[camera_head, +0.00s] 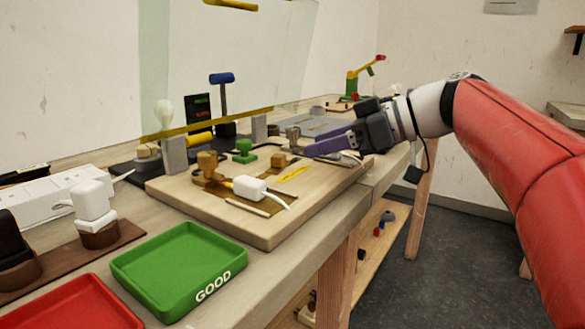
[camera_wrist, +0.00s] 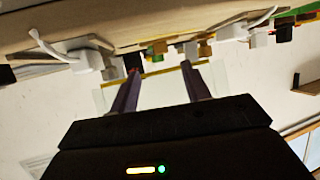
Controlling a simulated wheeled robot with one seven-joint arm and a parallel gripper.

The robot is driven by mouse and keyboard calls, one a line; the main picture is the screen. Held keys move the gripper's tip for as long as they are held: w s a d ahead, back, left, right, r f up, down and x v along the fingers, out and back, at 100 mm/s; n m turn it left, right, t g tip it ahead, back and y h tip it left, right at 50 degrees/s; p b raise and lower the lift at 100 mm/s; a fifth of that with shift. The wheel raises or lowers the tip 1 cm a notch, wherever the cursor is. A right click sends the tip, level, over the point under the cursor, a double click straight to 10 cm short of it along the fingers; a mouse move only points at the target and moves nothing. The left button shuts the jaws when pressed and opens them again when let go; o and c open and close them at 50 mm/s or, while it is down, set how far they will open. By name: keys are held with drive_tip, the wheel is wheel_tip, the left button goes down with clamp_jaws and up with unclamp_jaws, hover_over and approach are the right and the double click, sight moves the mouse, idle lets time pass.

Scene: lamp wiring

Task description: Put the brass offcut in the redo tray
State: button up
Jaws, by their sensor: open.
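Two small brass-coloured pieces sit on the wooden board: a taller one (camera_head: 207,165) on a brown base at left, and a small block (camera_head: 278,160) nearer the middle. I cannot tell for sure which is the offcut. A red tray (camera_head: 65,308), cut off at the lower left, shows no label; it is likely the redo tray. My gripper (camera_head: 312,148) is over the right part of the board, to the right of the small block. In the wrist view my gripper (camera_wrist: 161,70) has its fingers apart, with nothing clearly held between them.
A green tray (camera_head: 180,268) marked GOOD stands between the red tray and the wooden board (camera_head: 270,232). A white plug (camera_head: 250,188) with a cord lies on the board. A clear panel (camera_head: 225,65) rises behind. A white power strip (camera_head: 45,200) lies at left.

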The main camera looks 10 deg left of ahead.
sight(282, 156)
drive_tip(key=x, duration=0.7)
drive_tip(key=shift+s+a, duration=0.1)
drive_tip(key=shift+a, duration=0.2)
clamp_jaws()
